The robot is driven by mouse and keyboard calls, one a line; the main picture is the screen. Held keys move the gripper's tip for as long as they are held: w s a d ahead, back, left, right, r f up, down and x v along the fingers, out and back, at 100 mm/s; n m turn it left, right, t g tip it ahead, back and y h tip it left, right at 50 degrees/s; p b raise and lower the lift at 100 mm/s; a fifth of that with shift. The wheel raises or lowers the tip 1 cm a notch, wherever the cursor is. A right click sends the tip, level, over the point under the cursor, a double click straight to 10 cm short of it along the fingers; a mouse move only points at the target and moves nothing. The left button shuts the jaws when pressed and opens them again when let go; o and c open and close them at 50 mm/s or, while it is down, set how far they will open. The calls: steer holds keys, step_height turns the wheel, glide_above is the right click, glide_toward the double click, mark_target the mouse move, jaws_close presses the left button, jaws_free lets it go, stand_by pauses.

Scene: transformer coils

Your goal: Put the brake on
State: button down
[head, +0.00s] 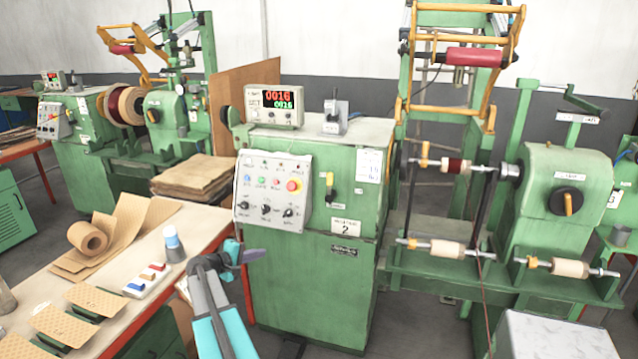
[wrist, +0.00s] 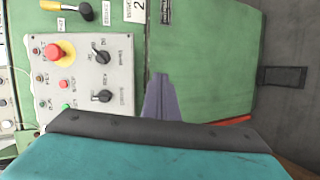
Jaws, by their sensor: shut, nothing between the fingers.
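My gripper (head: 262,254) is in front of the green winding machine (head: 345,275), low and left, below its control panel (head: 273,192). Its grey-purple fingers are together and empty; they also show in the wrist view (wrist: 161,98). The panel has a red emergency button (head: 293,186) and black rotary knobs (wrist: 101,56). A yellow-and-black lever (head: 330,186) sits on the machine front, right of the panel; it also shows in the wrist view (wrist: 68,8). I cannot read which one is marked as the brake.
A counter display (head: 276,106) stands on the machine. Spools (head: 447,249) sit on shafts at right. Floor shows in front of the machine.

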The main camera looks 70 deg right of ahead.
steer(key=s+d+r+g+h, duration=0.15)
steer(key=s+d+r, duration=0.25)
steer(key=d+r, duration=0.5)
steer(key=m+g+h, duration=0.1)
steer(key=g+h, duration=0.1)
glide_toward(331, 185)
steer(key=w+a+r, duration=0.2)
steer(key=w+r, duration=0.1)
steer(key=w, duration=0.1)
steer(key=shift+w+d+f+t, duration=0.1)
steer(key=shift+w+f+t, duration=0.05)
steer(key=shift+f+t, duration=0.1)
steer(key=shift+d, duration=0.15)
steer(key=shift+p+x, duration=1.7)
steer(key=shift+x, duration=3.2)
steer(key=shift+r, duration=0.1)
